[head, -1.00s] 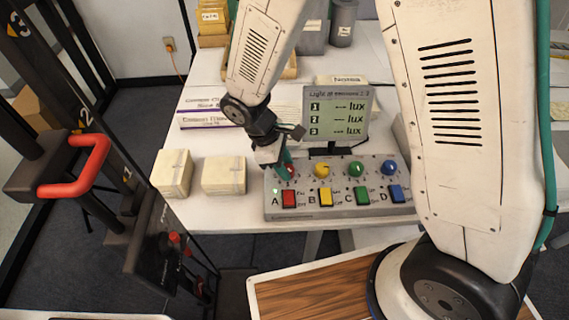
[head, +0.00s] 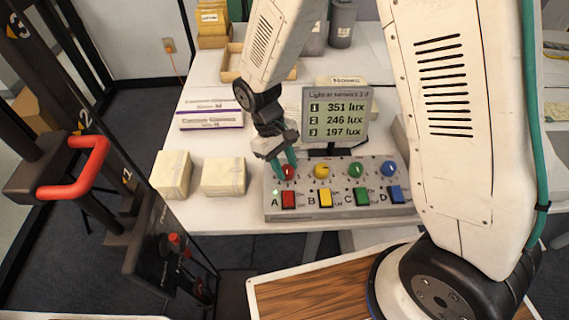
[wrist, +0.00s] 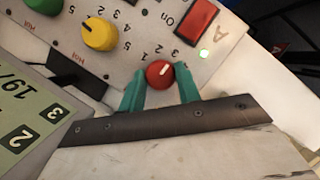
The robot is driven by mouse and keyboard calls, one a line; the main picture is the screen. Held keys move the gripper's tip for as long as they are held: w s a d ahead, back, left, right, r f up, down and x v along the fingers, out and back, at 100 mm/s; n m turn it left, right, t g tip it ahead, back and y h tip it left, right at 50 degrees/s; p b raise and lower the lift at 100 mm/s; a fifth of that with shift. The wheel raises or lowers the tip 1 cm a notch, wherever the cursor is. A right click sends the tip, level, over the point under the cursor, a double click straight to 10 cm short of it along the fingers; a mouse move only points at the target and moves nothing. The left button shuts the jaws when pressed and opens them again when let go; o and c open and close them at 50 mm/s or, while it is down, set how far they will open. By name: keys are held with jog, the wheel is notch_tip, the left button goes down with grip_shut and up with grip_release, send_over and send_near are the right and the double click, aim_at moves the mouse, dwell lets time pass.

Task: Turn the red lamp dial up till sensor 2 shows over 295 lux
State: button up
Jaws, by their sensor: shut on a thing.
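The red lamp dial (head: 288,173) is at the left end of the control box's top row, above the red switch (head: 288,199) marked A. My gripper (head: 281,162) reaches down to it, and its green fingers are shut on the dial. In the wrist view the red dial (wrist: 159,73) sits between the two green fingertips (wrist: 160,90), its white pointer mark visible. A green light (wrist: 204,53) is lit beside switch A. The display (head: 337,117) reads 351 lux for sensor 1, 246 lux for sensor 2 and 197 lux for sensor 3.
Yellow (head: 322,171), green (head: 356,169) and blue (head: 389,168) dials stand to the right, with like-coloured switches below. Two cream boxes (head: 222,177) stand left of the control box. A flat white-purple box (head: 211,114) lies behind them.

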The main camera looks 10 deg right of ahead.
dwell(0.4)
jog(key=o, duration=1)
jog(key=v, duration=0.8)
jog(key=shift+d, duration=0.1)
jog(key=shift+f, duration=0.1)
